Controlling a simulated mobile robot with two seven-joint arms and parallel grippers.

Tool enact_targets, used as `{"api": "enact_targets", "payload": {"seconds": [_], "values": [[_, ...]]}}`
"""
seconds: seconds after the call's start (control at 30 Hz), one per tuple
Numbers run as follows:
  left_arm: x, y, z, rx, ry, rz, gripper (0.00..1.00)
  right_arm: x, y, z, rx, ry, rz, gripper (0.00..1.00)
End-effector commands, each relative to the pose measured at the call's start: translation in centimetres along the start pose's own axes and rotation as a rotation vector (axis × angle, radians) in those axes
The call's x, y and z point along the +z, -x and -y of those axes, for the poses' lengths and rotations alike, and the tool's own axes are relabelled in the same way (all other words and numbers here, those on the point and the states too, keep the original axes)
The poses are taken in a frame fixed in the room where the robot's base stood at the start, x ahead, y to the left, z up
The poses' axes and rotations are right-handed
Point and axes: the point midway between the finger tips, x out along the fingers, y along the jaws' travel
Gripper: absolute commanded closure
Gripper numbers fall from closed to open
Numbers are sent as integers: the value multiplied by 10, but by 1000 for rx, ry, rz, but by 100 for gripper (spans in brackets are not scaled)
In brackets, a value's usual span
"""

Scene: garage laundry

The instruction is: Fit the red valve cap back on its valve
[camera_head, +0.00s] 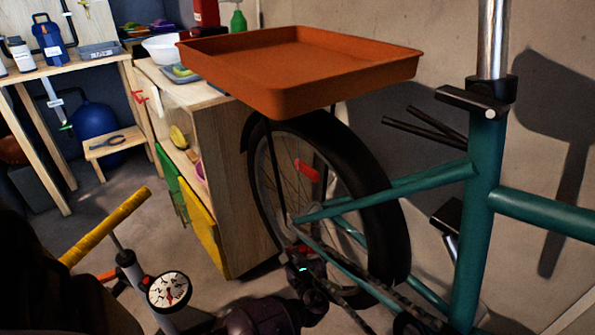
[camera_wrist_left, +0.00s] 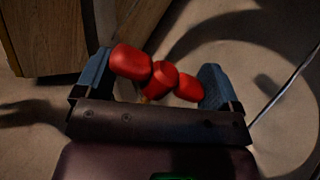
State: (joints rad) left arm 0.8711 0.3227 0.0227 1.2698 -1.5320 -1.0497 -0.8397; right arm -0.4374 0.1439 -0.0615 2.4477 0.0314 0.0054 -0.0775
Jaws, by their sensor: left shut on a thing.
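My left gripper (camera_head: 300,248) is beside the lower part of the bicycle's rear wheel (camera_head: 384,225). In the left wrist view its two blue fingers (camera_wrist_left: 158,84) are shut on the red valve cap (camera_wrist_left: 164,77), a glossy piece with three rounded lobes lying slantwise between them. I cannot make out the valve in either view. My right gripper is not in view.
An orange tray (camera_head: 300,58) sits above the wheel. The teal bicycle frame (camera_head: 476,200) stands at right. A floor pump with a gauge (camera_head: 169,291) and yellow handle is at lower left. A wooden cabinet (camera_head: 222,140) stands behind the wheel. A red reflector-like piece (camera_head: 307,171) shows at the wheel.

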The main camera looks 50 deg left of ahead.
Motion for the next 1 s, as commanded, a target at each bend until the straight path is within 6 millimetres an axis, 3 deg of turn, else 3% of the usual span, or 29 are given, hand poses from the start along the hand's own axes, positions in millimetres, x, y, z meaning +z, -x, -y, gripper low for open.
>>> {"api": "enact_targets", "payload": {"seconds": [1.0], "values": [[-10, 1, 2, 1, 0, -2, 33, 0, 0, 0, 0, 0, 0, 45]]}}
